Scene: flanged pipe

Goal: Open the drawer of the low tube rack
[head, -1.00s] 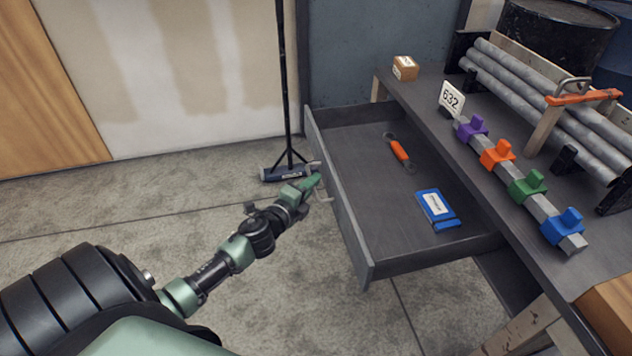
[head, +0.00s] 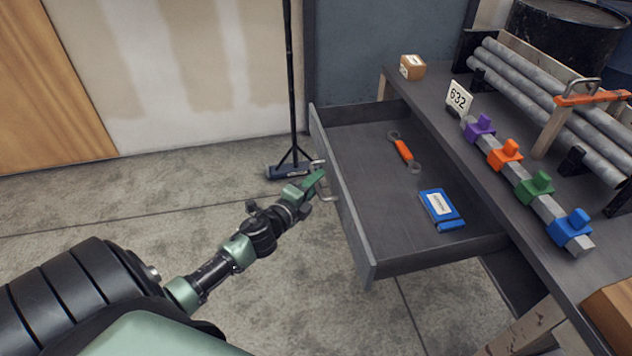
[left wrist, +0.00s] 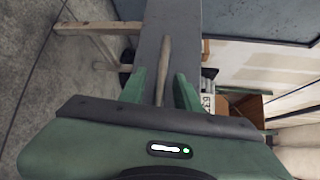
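The low tube rack is a dark bench (head: 430,105) at the right in the head view, with grey tubes (head: 545,105) on top. Its dark grey drawer (head: 375,200) is pulled far out, showing its inside. A thin metal bar handle (head: 328,197) is on the drawer's front. My left gripper (head: 313,184) is at this handle. In the left wrist view its green fingers (left wrist: 162,92) are apart, with the handle bar (left wrist: 164,65) showing in line with the gap between them; no finger is seen pressing on it. My right gripper is out of view.
The drawer holds an orange-handled wrench (head: 403,150) and a blue box (head: 440,207). Coloured clamps on a bar, a 632 sign (head: 458,96) and a small carton (head: 412,67) are on the bench.

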